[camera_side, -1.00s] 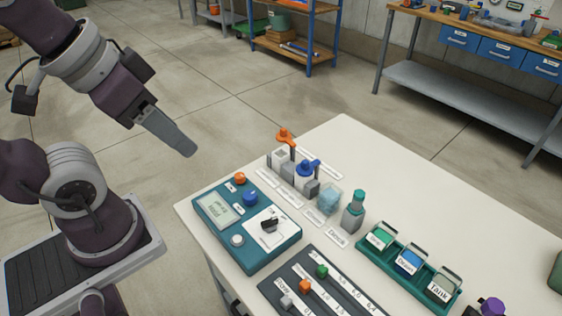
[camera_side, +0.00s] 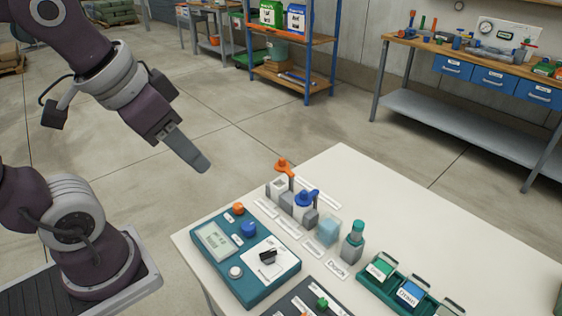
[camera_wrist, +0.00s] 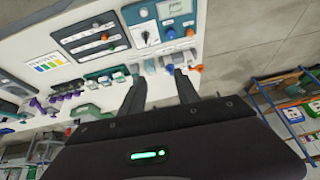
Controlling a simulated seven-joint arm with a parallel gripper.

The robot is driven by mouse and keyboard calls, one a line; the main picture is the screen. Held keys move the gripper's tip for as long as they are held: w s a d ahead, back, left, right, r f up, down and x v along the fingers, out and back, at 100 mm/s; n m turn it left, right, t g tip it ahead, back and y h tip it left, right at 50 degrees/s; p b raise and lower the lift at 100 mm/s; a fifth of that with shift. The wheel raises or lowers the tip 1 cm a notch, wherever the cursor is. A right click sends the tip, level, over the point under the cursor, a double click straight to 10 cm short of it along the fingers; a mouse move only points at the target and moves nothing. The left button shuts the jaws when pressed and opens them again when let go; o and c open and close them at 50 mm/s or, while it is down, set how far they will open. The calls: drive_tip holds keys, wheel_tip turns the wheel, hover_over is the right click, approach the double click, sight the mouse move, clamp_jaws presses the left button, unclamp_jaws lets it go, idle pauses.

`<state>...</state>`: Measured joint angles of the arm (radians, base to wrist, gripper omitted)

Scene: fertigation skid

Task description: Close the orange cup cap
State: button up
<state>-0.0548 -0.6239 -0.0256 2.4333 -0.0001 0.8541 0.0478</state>
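The orange cup cap (camera_side: 283,165) is hinged and stands raised, open, at the far end of a row of small cups on the white table. Its pale grey cup (camera_side: 277,187) is beneath and beside it. The cap also shows in the wrist view (camera_wrist: 196,68), just right of the right fingertip. My gripper (camera_side: 204,168) hangs in the air to the left of the cap, apart from it. In the wrist view my gripper (camera_wrist: 158,75) has its two fingers apart with nothing held between them. The side view shows the fingers edge-on.
A blue cap (camera_side: 306,198) and a teal-capped bottle (camera_side: 353,241) stand along the same row. A teal control box (camera_side: 255,277) with knobs lies in front. The table's far right part is clear.

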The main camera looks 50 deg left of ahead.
drive_tip(key=w+a+f, duration=0.1)
drive_tip(key=w+a, duration=0.3)
drive_tip(key=w, duration=0.8)
hover_over(282, 159)
drive_tip(key=s, duration=0.3)
wheel_tip(282, 159, down, 19)
drive_tip(key=shift+m+g+h, duration=0.4)
drive_tip(key=x, duration=0.7)
drive_tip(key=shift+a, duration=0.2)
drive_tip(key=shift+s, duration=0.1)
clamp_jaws()
